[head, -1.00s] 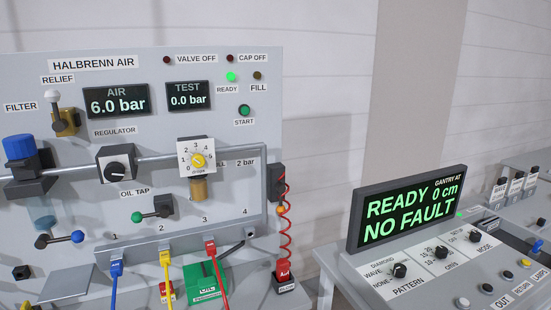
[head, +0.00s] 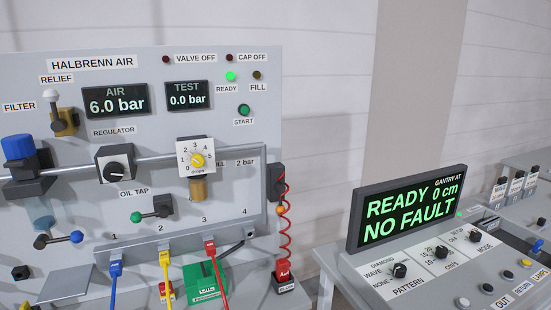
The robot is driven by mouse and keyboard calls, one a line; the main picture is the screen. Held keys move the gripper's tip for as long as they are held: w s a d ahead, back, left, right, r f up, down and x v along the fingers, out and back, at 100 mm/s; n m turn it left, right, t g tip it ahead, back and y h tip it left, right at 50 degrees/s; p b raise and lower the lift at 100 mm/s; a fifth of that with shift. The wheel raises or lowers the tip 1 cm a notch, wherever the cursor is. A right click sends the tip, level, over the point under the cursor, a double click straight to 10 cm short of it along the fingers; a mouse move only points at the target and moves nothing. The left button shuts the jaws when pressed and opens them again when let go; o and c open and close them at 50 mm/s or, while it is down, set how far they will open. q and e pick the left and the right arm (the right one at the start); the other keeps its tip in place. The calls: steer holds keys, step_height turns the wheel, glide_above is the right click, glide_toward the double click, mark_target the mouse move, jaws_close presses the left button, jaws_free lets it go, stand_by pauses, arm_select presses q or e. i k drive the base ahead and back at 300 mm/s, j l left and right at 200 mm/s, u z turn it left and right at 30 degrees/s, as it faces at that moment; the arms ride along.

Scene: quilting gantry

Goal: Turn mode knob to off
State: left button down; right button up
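The mode knob (head: 473,236) is a small black knob at the upper right of the sloped control panel (head: 428,290), beside the label MODE. The word SETUP is printed near it; the other position labels are too small or hidden to read, and I cannot tell its exact setting. The display (head: 411,212) behind it reads READY, NO FAULT, gantry at 0 cm. Neither of my grippers shows in the head view.
Several push buttons (head: 508,275) line the panel's front. The Halbrenn Air panel (head: 80,90) with its hoses stands at left. A gap separates the two stations.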

mark_target(475, 236)
steer(key=k+j+z, duration=0.15)
steer(key=z, duration=1.1)
steer(key=i+l+u, duration=0.1)
steer(key=u, duration=0.7)
steer(key=i+l+u, duration=0.15)
steer(key=l+u, duration=0.3)
steer(key=l, duration=0.25)
steer(key=l+u, duration=0.4)
steer(key=l, duration=0.35)
steer(key=i, duration=0.05)
